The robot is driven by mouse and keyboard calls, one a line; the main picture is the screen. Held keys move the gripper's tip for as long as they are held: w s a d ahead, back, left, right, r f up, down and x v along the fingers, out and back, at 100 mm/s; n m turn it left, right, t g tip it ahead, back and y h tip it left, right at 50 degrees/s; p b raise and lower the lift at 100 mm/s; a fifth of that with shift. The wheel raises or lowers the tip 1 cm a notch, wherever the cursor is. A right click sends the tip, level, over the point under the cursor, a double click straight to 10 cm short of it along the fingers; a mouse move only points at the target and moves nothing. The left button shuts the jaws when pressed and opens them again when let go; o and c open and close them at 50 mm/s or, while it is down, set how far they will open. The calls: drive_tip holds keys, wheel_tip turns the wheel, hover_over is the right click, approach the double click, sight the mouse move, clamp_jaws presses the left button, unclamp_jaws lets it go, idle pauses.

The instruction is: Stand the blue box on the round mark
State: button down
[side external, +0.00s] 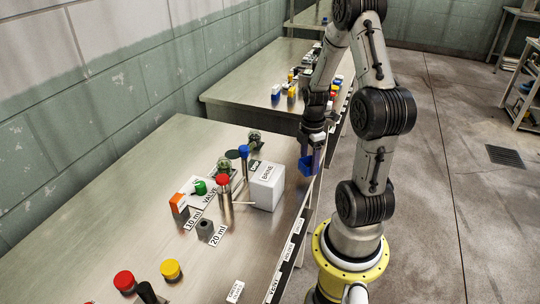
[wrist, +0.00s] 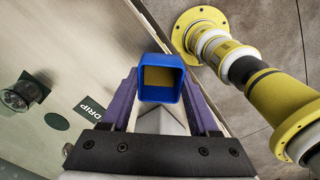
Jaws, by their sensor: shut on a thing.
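The blue box (side external: 306,165) is held between the fingers of my gripper (side external: 314,150), near the table's right edge in the side view. In the wrist view the blue box (wrist: 161,78) shows its open square end with a yellowish inside, and the purple fingers of my gripper (wrist: 163,95) are on both sides of it. A flat dark round mark (side external: 234,155) lies on the table to the left of the box. It also shows in the wrist view (wrist: 56,121), close to the DRIP label. I cannot tell the height of the box above the table.
A white cube labelled DRINE or similar (side external: 267,187) stands between the round mark and the table edge.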

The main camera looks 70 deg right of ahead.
drive_tip(key=w+d+r+n, duration=0.3)
drive_tip(key=w+d+r, duration=0.1)
drive_tip(key=w+d, duration=0.15)
wheel_tip(320, 180, up, 2)
drive_tip(key=n, duration=0.6)
hover_over(233, 154)
wheel_tip(233, 154, down, 3)
drive_tip(key=shift+f, duration=3.15)
